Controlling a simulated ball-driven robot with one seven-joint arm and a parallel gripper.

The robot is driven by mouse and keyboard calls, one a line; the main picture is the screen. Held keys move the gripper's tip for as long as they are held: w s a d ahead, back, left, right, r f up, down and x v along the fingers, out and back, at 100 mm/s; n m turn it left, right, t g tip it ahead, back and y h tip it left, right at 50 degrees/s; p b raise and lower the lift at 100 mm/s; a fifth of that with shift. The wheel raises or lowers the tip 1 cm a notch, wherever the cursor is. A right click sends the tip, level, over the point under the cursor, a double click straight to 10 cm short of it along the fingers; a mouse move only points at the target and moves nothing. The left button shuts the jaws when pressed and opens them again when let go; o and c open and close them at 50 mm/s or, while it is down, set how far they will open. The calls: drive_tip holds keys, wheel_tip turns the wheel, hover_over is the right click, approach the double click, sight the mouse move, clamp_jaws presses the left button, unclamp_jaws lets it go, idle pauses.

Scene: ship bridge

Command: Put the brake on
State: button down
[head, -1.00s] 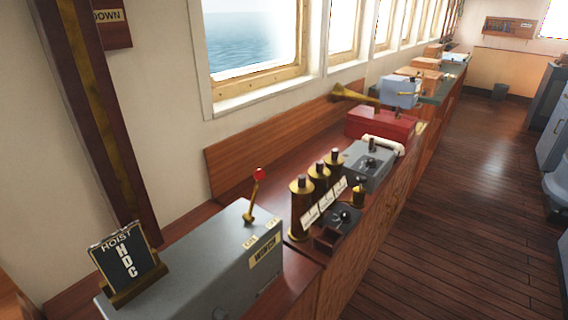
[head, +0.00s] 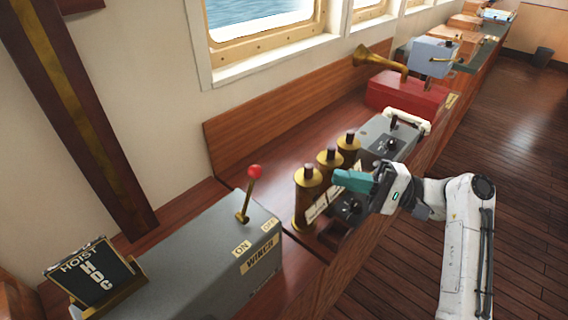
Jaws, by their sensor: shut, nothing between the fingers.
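A grey winch box (head: 200,262) stands on the near end of the wooden counter, with a label that seems to read WINCH. A brass lever (head: 247,203) with a red knob (head: 256,171) rises from its top and leans slightly right, toward the OFF side. An ON plate (head: 241,248) and an OFF plate (head: 268,225) lie along the box's right edge. My gripper (head: 340,181) has teal fingers and is shut and empty. It is right of the lever, apart from it, over the black control with a knob and partly hiding that control.
A HOIST sign (head: 92,272) stands on the box's left end. Farther along are a grey box (head: 388,140), a red box (head: 405,95) and a brass horn (head: 375,62).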

sight(248, 194)
idle(0.3)
drive_tip(key=s+a+r+p, duration=0.2)
drive_tip(key=a+p, duration=0.2)
drive_tip(key=a, duration=0.8)
drive_tip(key=shift+a+r, duration=0.35)
drive_tip(key=shift+r, duration=0.1)
